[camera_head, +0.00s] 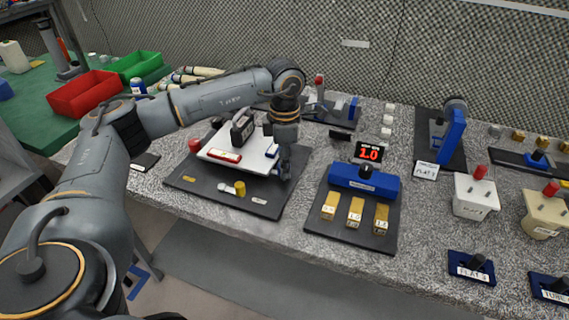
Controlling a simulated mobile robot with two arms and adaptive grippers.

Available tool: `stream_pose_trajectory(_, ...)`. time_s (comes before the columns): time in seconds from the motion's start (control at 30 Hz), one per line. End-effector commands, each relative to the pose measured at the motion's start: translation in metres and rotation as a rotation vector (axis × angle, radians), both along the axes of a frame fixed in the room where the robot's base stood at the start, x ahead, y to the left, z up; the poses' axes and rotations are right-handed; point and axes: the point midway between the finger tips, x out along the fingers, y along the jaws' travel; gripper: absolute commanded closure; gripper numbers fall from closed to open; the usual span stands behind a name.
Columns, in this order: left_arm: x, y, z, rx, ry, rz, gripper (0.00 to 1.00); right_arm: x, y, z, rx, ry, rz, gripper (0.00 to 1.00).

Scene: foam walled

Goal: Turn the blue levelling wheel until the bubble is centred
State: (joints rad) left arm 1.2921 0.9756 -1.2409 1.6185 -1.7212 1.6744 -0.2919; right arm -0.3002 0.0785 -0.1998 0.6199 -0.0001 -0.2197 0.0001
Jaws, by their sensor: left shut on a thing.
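A white levelling plate (258,163) sits on a dark mat (200,190) on the speckled bench. A red knob (195,146) is at its left corner and a yellow knob (240,188) at its front. A red level with a pale window (225,156) lies on the plate; its bubble is too small to make out. My left gripper (284,172) points down at the plate's right corner, shut on the blue levelling wheel (275,171), which it mostly hides. My right gripper is not in view.
A second mat to the right holds a blue block (364,183) and brass weights (355,212). A red-digit display (369,153) reads 1.0. A black instrument (242,127) stands at the plate's back. Red (84,92) and green bins (138,65) sit on the green table.

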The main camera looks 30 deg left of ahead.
Motion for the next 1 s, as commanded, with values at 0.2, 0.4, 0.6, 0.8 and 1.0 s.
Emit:
stream_pose_trajectory(0.2,0.0008,0.0000,0.0001,-0.001,-0.002,0.166,1.00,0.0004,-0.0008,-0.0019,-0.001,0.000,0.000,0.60)
stream_pose_trajectory(0.4,0.0008,0.0003,0.0002,0.001,-0.001,0.272,1.00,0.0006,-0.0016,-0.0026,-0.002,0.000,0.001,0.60)
stream_pose_trajectory(0.6,0.0011,0.0005,0.0006,0.001,-0.002,0.332,1.00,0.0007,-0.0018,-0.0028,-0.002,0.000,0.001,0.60)
stream_pose_trajectory(0.8,0.0012,0.0007,0.0009,0.001,-0.002,0.352,1.00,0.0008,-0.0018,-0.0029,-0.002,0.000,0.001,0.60)
stream_pose_trajectory(1.0,0.0012,0.0007,0.0010,0.000,-0.003,0.353,1.00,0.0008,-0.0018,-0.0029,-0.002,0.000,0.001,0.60)
